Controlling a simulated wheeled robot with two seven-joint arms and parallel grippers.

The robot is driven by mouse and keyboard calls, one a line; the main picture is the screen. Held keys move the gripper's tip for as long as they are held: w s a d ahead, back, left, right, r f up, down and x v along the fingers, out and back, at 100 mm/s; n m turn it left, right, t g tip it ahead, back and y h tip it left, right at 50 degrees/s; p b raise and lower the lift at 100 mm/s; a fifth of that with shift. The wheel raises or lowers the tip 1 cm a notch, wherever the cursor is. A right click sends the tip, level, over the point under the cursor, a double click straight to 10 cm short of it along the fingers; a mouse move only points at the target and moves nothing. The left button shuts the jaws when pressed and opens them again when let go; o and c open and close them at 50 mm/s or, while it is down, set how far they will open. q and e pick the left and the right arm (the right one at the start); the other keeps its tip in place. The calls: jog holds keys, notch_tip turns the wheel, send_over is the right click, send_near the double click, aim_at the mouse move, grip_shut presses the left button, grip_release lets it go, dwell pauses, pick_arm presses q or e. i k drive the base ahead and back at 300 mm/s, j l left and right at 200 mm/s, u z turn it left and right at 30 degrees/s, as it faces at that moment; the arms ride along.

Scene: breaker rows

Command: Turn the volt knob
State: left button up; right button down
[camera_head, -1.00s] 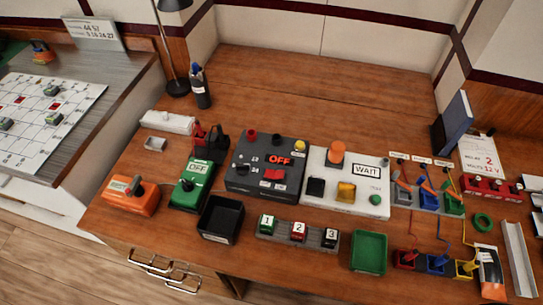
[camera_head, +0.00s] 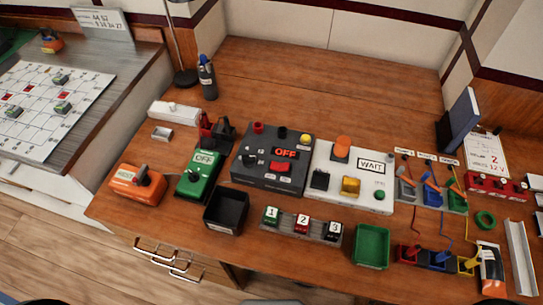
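A dark grey box (camera_head: 241,174) with a red OFF display (camera_head: 286,153) stands mid-table. A black knob (camera_head: 249,160) is on its left part, and its markings are too small to read. A red switch (camera_head: 281,167) sits below the display. A green box (camera_head: 192,185) with an OFF sign and a dark knob (camera_head: 194,175) stands to its left. An orange box (camera_head: 127,184) with a dark grey knob (camera_head: 141,172) is further left. I cannot tell from labels which is the volt knob. Neither of my grippers is in view.
A white box with a WAIT sign (camera_head: 370,164) adjoins the grey box. In front are a black tray (camera_head: 225,228), numbered blocks (camera_head: 302,223) and a green tray (camera_head: 372,230). Coloured levers (camera_head: 430,190) stand right.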

aim_at(249, 161)
jog(key=k+j+z, duration=0.1)
jog(key=k+z, duration=0.3)
jog(key=k, duration=0.45)
